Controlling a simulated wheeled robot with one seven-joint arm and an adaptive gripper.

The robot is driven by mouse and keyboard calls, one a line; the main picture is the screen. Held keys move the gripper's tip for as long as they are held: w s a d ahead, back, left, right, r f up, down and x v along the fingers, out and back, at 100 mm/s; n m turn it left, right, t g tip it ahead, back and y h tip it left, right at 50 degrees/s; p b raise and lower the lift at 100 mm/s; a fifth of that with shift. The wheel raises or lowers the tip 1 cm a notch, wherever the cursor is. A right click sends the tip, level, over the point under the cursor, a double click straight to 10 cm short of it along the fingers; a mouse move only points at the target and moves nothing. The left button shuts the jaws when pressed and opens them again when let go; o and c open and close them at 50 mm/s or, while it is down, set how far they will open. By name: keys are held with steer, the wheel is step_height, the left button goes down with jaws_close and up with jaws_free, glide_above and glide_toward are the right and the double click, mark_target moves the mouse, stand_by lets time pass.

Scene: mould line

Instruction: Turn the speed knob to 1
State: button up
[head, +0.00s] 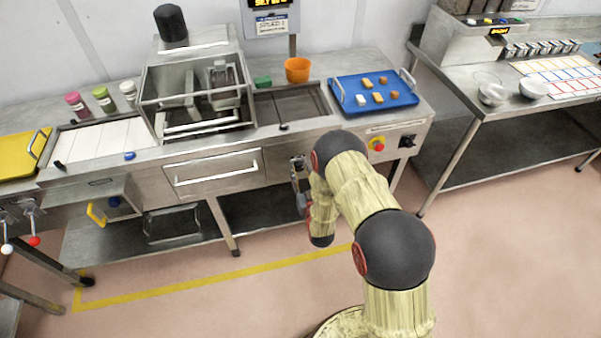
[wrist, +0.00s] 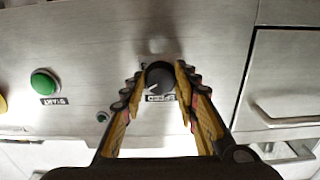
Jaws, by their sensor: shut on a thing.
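The speed knob (wrist: 159,76) is a dark round dial on the steel front panel. In the wrist view it sits between the fingertips of my gripper (wrist: 160,70), which is shut on it from both sides. A pale pointer mark shows near the knob's lower edge. A small label below it, upside down in this view, seems to read SPEED; no scale numbers are legible. In the head view my gripper (head: 299,175) is at the machine's front panel, partly behind my arm, and the knob cannot be made out.
A drawer with a handle (wrist: 285,110) is on the right. The head view shows a red emergency button (head: 377,144) and a blue tray (head: 350,103).

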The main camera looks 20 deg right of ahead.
steer(key=c, duration=0.3)
steer(key=shift+n, duration=0.3)
steer(key=shift+c, duration=0.2)
steer(key=n+b, duration=0.2)
steer(key=n, duration=0.1)
steer(key=shift+n, duration=0.3)
steer(key=n+b, duration=0.1)
steer(key=n, duration=0.3)
steer(key=shift+n+b, duration=0.7)
steer(key=shift+n, duration=1.1)
steer(key=o, duration=1.2)
steer(key=shift+c, duration=0.2)
